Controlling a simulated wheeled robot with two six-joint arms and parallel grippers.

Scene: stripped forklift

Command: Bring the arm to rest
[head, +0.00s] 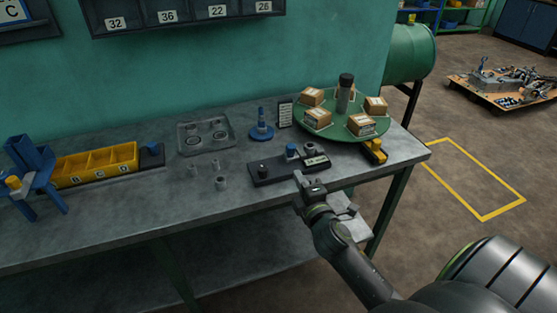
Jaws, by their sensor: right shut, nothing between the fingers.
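My right arm comes in from the lower right of the head view. Its gripper (300,180) is shut and empty, at the front edge of the grey workbench (110,240). The fingertips point up the picture toward a dark fixture block (268,171) with a blue-topped part and a small label; whether they touch it I cannot tell. My left gripper is not in view.
A green turntable (335,132) with several small boxes stands at the bench's right. A yellow bin row (95,165), a grey tray (206,138), a blue peg stand (261,131) and small grey cylinders (221,183) occupy the bench. Its front left is clear.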

